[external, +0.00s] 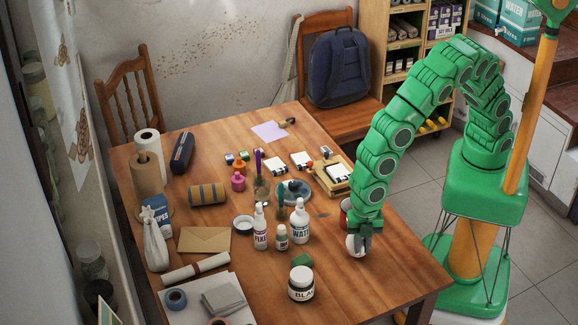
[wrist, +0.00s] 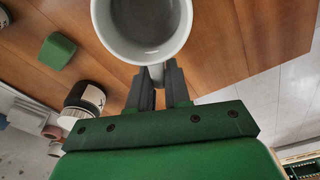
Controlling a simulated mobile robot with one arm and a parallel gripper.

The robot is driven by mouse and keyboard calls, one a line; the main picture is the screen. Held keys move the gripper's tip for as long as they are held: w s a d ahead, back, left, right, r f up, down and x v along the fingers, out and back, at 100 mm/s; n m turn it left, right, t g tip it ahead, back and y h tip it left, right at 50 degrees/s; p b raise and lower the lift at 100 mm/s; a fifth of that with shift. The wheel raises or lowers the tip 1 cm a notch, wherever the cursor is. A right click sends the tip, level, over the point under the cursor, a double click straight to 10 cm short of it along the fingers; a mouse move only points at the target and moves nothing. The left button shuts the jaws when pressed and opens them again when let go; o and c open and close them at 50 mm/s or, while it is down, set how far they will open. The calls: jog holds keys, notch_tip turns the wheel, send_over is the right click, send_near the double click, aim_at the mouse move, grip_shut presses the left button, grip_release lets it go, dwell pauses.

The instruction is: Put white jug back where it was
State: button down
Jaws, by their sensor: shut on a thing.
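The white jug (external: 354,248) is in my gripper (external: 365,236) at the right side of the wooden table (external: 385,277). In the wrist view the white jug (wrist: 145,22) shows its open mouth and grey, empty-looking inside. Its handle is between the two dark fingers of my gripper (wrist: 158,82), which are shut on it. In the external view my gripper covers part of the jug. I cannot tell whether its base touches the table or hangs just above it.
A red container (external: 345,207) stands close behind the jug, partly hidden by my arm. The table's front right is clear.

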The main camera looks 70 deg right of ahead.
jog(key=shift+s+a+f+h, duration=0.15)
jog(key=shift+a+f+h, duration=0.15)
jog(key=shift+a+h, duration=0.2)
